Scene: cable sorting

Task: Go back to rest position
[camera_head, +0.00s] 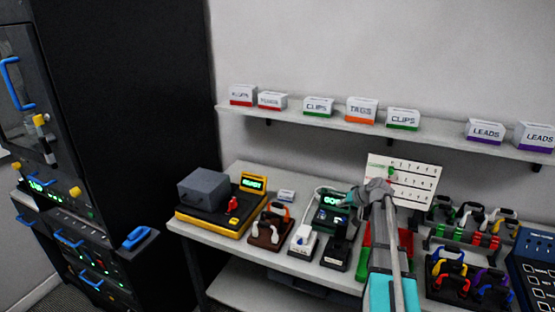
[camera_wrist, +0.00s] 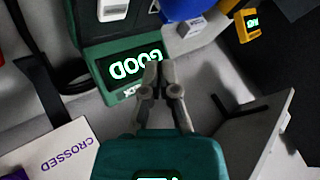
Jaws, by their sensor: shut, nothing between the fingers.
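My gripper (camera_wrist: 163,75) is shut and empty in the wrist view, with its two grey fingers together. It is in front of a dark green tester (camera_wrist: 98,58) whose screen reads GOOD; I cannot tell whether they touch. In the head view my gripper (camera_head: 348,196) is above the bench, beside the same tester (camera_head: 333,217), and my arm partly hides what lies behind and under it.
A bench (camera_head: 232,255) holds a yellow-and-black device (camera_head: 206,220), connector stands and cable racks (camera_head: 465,268). A white chart (camera_head: 420,180) stands behind my arm. A shelf (camera_head: 430,139) with labelled boxes runs above. A black cabinet (camera_head: 140,110) is at left. A CROSSED box (camera_wrist: 55,155) is close by.

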